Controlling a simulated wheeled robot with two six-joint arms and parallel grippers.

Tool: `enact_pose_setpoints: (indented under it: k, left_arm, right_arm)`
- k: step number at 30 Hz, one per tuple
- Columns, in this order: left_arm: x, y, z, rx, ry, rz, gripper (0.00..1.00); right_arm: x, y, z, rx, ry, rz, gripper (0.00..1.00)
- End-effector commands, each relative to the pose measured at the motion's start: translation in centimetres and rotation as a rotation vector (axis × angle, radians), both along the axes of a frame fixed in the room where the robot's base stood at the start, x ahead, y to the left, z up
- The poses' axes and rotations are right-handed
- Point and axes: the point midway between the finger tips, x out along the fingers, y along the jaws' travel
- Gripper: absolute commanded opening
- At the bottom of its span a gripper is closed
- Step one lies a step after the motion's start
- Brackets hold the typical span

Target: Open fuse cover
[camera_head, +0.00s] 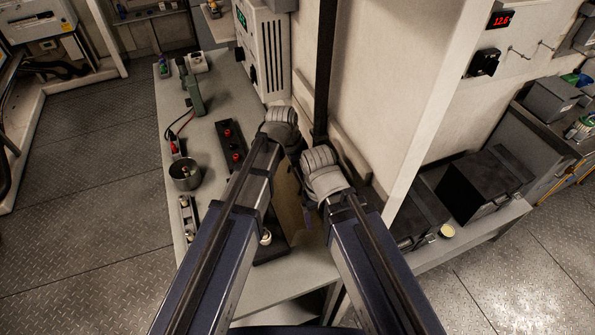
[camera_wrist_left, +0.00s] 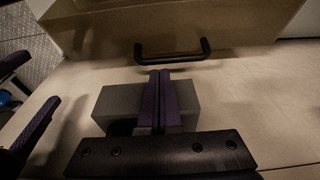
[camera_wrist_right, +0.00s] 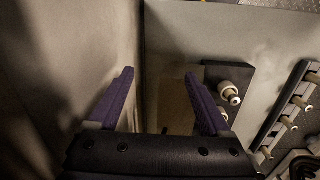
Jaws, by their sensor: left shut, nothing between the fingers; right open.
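The fuse cover appears to be the tan box with a black U-shaped handle (camera_wrist_left: 172,56) at the top of the left wrist view. Its tan face (camera_wrist_left: 110,30) also shows as a brown patch between my arms in the head view (camera_head: 287,212). My left gripper (camera_wrist_left: 160,73) is shut and empty, its purple fingertips just below the handle in the picture. Contact with the handle cannot be told. My right gripper (camera_wrist_right: 158,76) is open, with a tan surface (camera_wrist_right: 174,105) showing between its fingers. My arms hide much of the cover in the head view.
A grey block (camera_wrist_left: 105,104) lies behind the left fingers. A dark plate with white posts (camera_wrist_right: 231,92) is right of the right fingers. The bench (camera_head: 205,130) holds a metal pot (camera_head: 185,175) and a black strip with red knobs (camera_head: 229,140). A wall stands close on the right.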

Motion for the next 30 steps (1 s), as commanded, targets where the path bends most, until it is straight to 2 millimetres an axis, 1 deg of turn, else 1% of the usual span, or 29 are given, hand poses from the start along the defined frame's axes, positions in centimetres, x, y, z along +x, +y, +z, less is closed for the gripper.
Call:
enact_pose_setpoints:
  k: [1,3,6,9,19,24,30]
  left_arm:
    - [0.1,-0.2,-1.3,0.0,0.0,0.0,0.0]
    - [0.2,-0.3,-2.0,0.0,0.0,0.0,0.0]
    - [0.2,-0.5,-2.5,0.0,0.0,0.0,0.0]
    - [0.2,-0.5,-2.6,0.0,0.0,0.001,0.0]
    - [0.1,-0.4,-2.5,-0.006,-0.002,0.001,0.0]
    - [-0.8,1.3,-1.5,-0.103,-0.042,0.006,0.0]
    - [-1.5,3.2,-0.4,-0.216,-0.089,0.005,0.0]
  right_arm:
    - [0.0,0.0,-1.3,0.0,0.0,0.001,0.82]
    - [0.0,0.0,-2.0,-0.001,0.0,0.002,0.82]
    - [0.0,0.0,-2.5,-0.001,0.0,0.003,0.82]
    - [0.0,0.0,-2.6,-0.001,0.0,0.004,0.82]
    - [0.0,0.0,-2.5,-0.001,0.0,0.003,0.82]
    - [0.0,0.0,-2.1,-0.001,0.0,0.003,0.82]
    - [0.0,0.0,-2.1,-0.001,0.0,0.003,0.82]
